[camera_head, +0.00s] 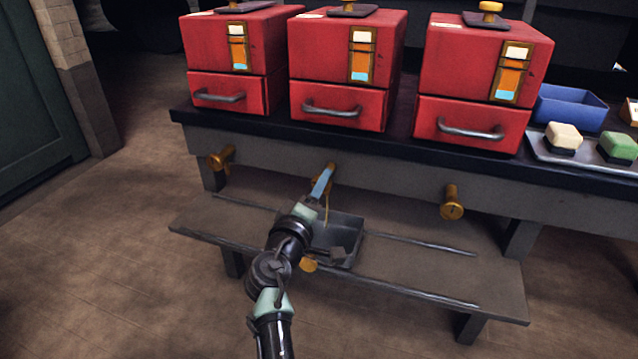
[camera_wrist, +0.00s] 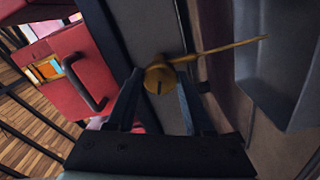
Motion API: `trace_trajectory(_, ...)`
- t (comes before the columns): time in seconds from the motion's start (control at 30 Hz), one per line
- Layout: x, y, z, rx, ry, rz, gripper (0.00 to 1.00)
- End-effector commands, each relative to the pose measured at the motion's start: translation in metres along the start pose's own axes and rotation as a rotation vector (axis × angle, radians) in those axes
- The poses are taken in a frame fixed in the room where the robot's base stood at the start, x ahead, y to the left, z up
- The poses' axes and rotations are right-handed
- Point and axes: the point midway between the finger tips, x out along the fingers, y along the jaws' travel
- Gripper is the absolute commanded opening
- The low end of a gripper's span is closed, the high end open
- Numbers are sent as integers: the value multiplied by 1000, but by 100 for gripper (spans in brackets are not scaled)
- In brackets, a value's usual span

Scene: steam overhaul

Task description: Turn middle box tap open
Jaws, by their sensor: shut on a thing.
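The middle box tap (camera_head: 331,168) is a brass tap on the bench's front rail, below the middle red box (camera_head: 345,50). My gripper (camera_head: 322,181) is at it, with its blue fingers partly covering it. In the wrist view the tap's round slotted end (camera_wrist: 160,78) sits between the two fingers of my gripper (camera_wrist: 158,88), which are shut on it. A thin brass lever reaches from the tap to the right in the wrist view; in the head view it hangs downward, partly hidden by my gripper.
Brass taps also stand under the left box (camera_head: 222,158) and right box (camera_head: 452,203). A grey metal pan (camera_head: 345,228) lies on the low shelf (camera_head: 420,270) below the middle tap. A blue bin (camera_head: 570,106) and a tray of blocks (camera_head: 570,152) are at the right. Floor at left is clear.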

Motion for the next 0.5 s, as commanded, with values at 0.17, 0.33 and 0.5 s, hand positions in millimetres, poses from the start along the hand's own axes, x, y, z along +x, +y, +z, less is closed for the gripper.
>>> trace_trajectory(0.17,0,0,1,-153,-3,-3,0)
trace_trajectory(0.33,-1,0,0,-268,-2,-3,0)
trace_trajectory(0.5,-1,-1,1,-349,-2,-3,0)
